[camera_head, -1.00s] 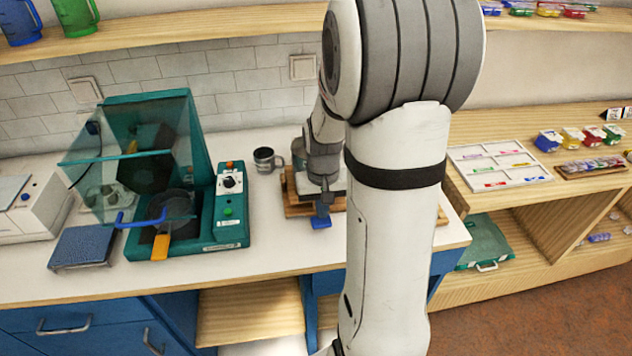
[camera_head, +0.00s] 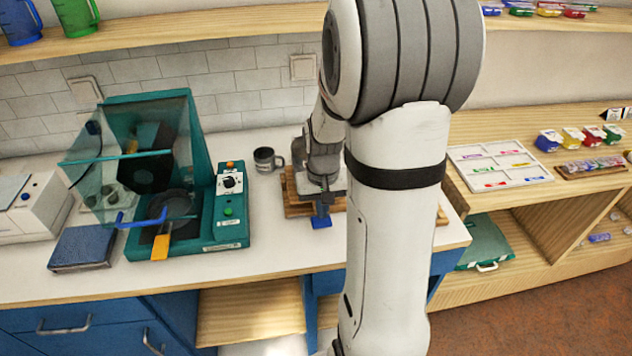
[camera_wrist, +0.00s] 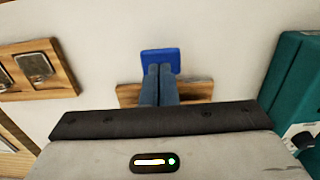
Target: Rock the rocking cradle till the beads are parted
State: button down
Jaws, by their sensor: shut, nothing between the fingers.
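The wooden piece that seems to be the rocking cradle (camera_head: 298,206) stands on the white counter, largely covered by my arm. A blue tab (camera_head: 321,222) sticks out at its front. In the wrist view, part of the wood (camera_wrist: 198,91) shows behind my fingers, with the blue tab (camera_wrist: 160,55) beyond the tips. My gripper (camera_wrist: 160,70) is shut and empty. Its fingertips overlap the tab's near edge in that view; I cannot tell if they touch it. No beads on the cradle can be made out; my gripper body and arm hide most of it.
A teal machine (camera_head: 232,205) with a clear hood stands left of the cradle. A dark mug (camera_head: 266,160) stands behind. A wooden board (camera_wrist: 60,82) with metal pieces shows in the wrist view. A white sorting tray (camera_head: 500,168) lies on the right shelf. Counter between machine and cradle is clear.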

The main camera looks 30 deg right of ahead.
aim_at(322, 221)
jog(key=shift+f, duration=0.1)
jog(key=shift+f+b, duration=1.75)
jog(key=shift+f, duration=0.3)
jog(key=shift+r+p, duration=1.6)
jog(key=shift+r, duration=0.6)
jog(key=shift+r, duration=0.1)
